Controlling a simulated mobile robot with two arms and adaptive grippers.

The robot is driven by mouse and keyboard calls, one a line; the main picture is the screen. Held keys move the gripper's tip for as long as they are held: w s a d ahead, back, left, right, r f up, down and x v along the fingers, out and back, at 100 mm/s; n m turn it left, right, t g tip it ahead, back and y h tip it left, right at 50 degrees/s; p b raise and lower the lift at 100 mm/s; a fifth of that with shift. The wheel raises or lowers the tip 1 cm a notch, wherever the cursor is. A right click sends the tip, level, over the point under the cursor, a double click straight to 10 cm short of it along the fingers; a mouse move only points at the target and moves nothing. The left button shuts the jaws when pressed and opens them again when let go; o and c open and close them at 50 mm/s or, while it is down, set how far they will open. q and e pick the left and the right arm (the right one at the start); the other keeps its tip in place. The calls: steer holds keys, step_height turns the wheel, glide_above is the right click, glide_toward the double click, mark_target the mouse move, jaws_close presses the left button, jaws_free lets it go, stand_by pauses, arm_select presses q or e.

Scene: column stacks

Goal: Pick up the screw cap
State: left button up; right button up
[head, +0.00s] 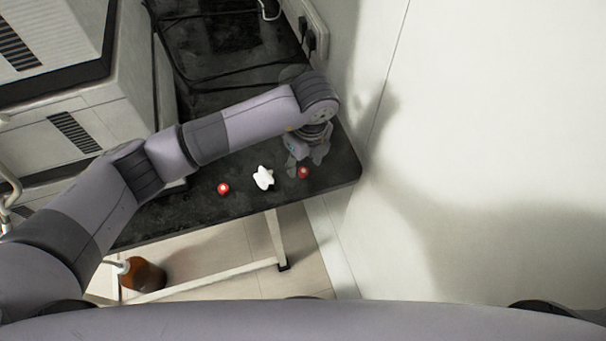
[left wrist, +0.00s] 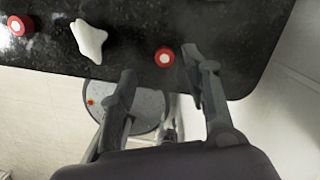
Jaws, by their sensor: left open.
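Two small round red pieces that look like caps lie on the dark speckled benchtop (head: 335,172). One red cap (head: 304,172) is near the bench's right end; it shows in the left wrist view (left wrist: 165,57) with a pale centre. The other red cap (head: 223,188) lies further left, also in the left wrist view (left wrist: 20,25). A white lobed piece (head: 263,178) lies between them, also seen in the wrist view (left wrist: 89,41). My left gripper (head: 308,157) is open and empty near the right-hand red cap, its fingers (left wrist: 163,72) apart on either side of it in the picture. My right gripper is out of view.
A large white machine (head: 90,125) stands on the left. Dark cables (head: 225,75) run over the bench's back. A white wall (head: 480,130) rises on the right. A brown bottle (head: 146,274) stands below the bench; a round grey disc (left wrist: 148,106) shows below in the wrist view.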

mark_target(304, 171)
arm_select(q)
steer(key=f, duration=0.1)
steer(key=f+b, duration=0.1)
steer(key=f, duration=0.1)
steer(key=f+b, duration=0.1)
steer(key=shift+w+d+f, duration=0.15)
steer(key=shift+w+d, duration=0.05)
steer(key=shift+w, duration=0.15)
steer(key=shift+a, duration=0.1)
steer(key=c, duration=0.8)
